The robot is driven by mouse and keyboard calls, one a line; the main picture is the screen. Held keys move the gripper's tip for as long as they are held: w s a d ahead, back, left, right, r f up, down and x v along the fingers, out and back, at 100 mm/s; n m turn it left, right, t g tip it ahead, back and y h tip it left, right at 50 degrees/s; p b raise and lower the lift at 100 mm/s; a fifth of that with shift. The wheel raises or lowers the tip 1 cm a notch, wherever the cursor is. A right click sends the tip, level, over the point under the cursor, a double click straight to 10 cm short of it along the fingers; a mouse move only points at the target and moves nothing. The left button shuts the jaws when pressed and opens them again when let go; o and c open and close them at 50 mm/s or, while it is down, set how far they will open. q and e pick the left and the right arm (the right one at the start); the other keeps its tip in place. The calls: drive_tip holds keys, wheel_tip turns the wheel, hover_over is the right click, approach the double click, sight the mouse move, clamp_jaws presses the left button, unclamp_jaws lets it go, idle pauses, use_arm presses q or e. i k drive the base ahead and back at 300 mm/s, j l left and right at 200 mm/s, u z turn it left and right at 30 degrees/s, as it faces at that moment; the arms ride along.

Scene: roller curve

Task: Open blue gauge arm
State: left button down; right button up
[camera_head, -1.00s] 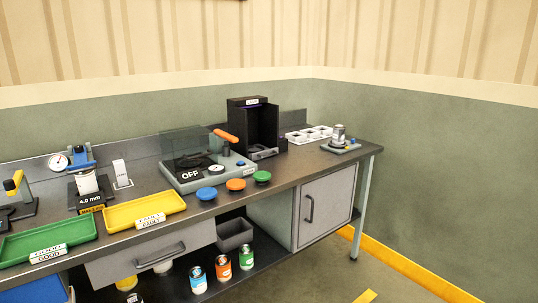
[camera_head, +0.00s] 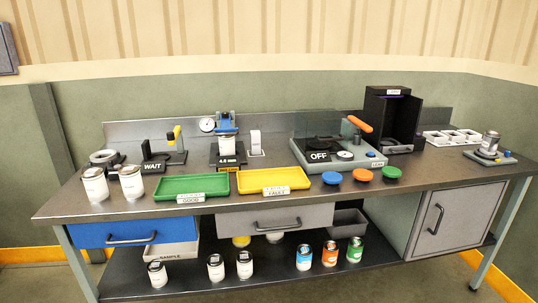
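The gauge stand (camera_head: 228,158) stands at the back of the bench, left of the middle. Its blue gauge arm (camera_head: 226,122) lies across the top of a white can-like cylinder (camera_head: 228,144); it looks lowered, but I cannot tell whether it touches. A round white dial (camera_head: 207,124) sits to the left of the arm. The stand's front label appears to read 4.0 mm. Neither of my grippers is in view.
A green tray (camera_head: 157,188) and a yellow tray (camera_head: 309,185) lie in front of the gauge. Two white cans (camera_head: 95,184) stand at the left. A yellow-handled device (camera_head: 178,138) is left of the gauge, an orange-handled machine (camera_head: 376,153) to its right.

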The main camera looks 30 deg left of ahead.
sight(226, 129)
drive_tip(key=j+u, duration=0.1)
drive_tip(key=u, duration=0.65)
drive_tip(key=j+u, duration=0.1)
drive_tip(key=u, duration=0.65)
drive_tip(key=i+j, duration=0.05)
